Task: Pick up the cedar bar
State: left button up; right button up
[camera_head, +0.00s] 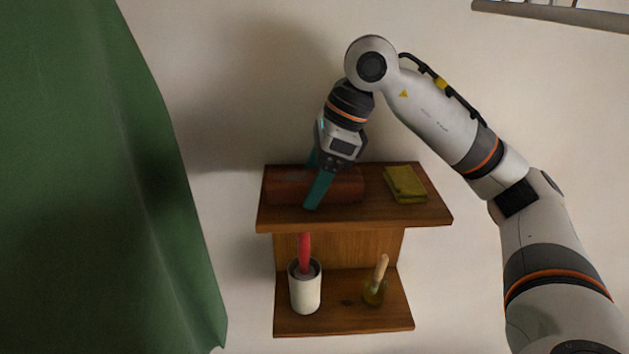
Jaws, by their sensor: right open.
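The cedar bar seems to be the reddish-brown long piece (285,187) lying lengthwise on the left part of the upper wooden shelf (425,214). My right gripper (314,183) comes down from above near the bar's middle. Its teal fingers are apart, one in front of the bar and one toward the wall side. The front finger and the gripper hide part of the bar. I cannot tell whether the fingers touch it. My left gripper is not in view.
A folded yellow-green cloth (405,184) lies to the right on the same shelf. On the lower shelf (345,318) stand a white cup (305,293) with a red handle and a small glass jar (373,293) with a pale stick. A green curtain (95,180) hangs at left.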

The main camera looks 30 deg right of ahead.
jog(key=shift+c, duration=0.3)
jog(key=c, duration=1)
